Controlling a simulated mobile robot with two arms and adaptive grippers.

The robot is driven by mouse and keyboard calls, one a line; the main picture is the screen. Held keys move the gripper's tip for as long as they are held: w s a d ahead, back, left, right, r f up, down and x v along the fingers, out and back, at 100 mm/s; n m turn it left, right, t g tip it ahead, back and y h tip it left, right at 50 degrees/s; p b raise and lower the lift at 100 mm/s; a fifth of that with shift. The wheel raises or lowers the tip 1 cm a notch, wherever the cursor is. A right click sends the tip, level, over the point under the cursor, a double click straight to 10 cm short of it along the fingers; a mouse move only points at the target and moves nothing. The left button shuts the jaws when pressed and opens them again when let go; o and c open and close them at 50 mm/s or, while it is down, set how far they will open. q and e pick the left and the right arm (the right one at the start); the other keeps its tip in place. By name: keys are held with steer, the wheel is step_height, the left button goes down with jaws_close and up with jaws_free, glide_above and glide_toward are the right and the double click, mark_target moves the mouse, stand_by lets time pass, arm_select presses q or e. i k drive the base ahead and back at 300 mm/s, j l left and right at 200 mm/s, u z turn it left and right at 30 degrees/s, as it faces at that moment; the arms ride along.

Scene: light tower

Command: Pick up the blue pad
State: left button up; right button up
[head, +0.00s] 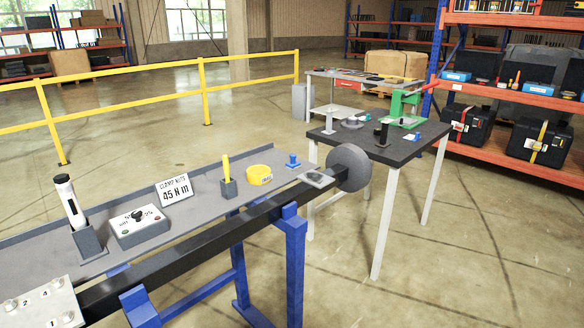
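A small blue piece (292,161), the only small blue thing on the grey bench top and likely the blue pad, stands near the right end of that bench (215,203). It has a wider base and a knob-like top. It is right of a yellow ring-shaped dish (259,174) and apart from it. Neither of my grippers is in view.
A black beam (200,245) on blue stands runs along the bench's front, ending at a grey disc (349,167). A dark table (385,148) stands behind.

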mark_target(292, 165)
steer(key=u, duration=0.3)
steer(key=i+l+u, duration=0.25)
steer(key=u, duration=0.25)
steer(key=i+l+u, duration=0.1)
steer(key=l+u, duration=0.4)
